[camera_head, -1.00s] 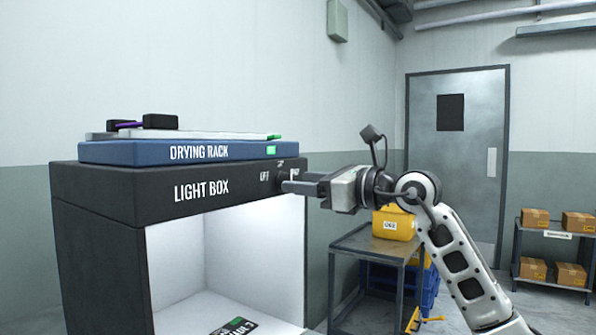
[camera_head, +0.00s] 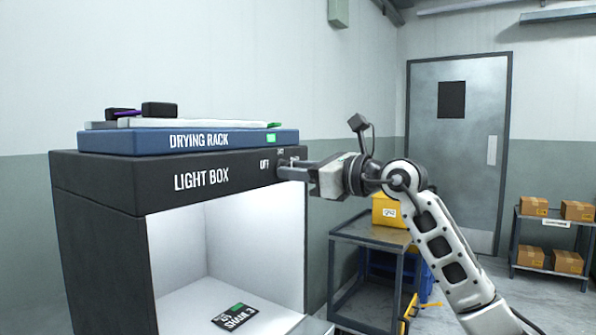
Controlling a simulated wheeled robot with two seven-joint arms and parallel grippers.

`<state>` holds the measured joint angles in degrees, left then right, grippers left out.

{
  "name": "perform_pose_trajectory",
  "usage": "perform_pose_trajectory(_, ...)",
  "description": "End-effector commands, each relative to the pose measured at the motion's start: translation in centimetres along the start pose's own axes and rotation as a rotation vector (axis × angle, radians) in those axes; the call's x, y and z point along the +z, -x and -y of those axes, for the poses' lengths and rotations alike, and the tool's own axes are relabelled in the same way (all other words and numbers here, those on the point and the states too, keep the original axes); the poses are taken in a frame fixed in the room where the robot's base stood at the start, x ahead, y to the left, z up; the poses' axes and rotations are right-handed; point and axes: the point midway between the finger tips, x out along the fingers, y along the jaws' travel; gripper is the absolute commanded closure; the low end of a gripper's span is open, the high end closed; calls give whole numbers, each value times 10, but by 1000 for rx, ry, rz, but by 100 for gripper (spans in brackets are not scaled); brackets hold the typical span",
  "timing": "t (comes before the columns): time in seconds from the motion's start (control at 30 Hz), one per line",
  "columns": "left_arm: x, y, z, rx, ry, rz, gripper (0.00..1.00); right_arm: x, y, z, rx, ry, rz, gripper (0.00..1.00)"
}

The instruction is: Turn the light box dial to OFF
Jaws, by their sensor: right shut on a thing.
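The black light box (camera_head: 110,190) stands at the left of the head view, with its name in white on the upper front panel. Its interior is lit white. The dial (camera_head: 282,167) is at the right end of that panel, with small lettering around it. The OFF word shows just left of the dial. My right gripper (camera_head: 290,171) comes in from the right and is shut on the dial. The fingers hide most of the dial, so its exact pointing cannot be read. My left gripper is not in view.
A blue drying rack (camera_head: 190,141) lies on the light box, with small black blocks on top. A dark labelled card (camera_head: 240,316) lies inside the box. A grey cart (camera_head: 372,233) with a yellow container (camera_head: 388,211) stands behind my right arm. A door and a shelf of cartons are farther right.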

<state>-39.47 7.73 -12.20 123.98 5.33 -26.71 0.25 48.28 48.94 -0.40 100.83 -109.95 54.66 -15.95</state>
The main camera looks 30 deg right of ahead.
Motion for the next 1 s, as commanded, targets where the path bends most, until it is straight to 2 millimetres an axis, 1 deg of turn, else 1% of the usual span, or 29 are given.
perform_pose_trajectory(0.27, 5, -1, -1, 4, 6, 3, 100, -1, 0, 0, -1, 144, -2, 94)
perform_pose_trajectory(0.5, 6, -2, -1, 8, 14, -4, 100, -1, 1, 0, -1, 354, -2, 94)
perform_pose_trajectory(0.7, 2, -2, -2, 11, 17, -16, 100, -1, 0, 0, 0, 532, -2, 94)
perform_pose_trajectory(1.0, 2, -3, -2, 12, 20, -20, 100, -1, 0, 0, 1, 741, -1, 94)
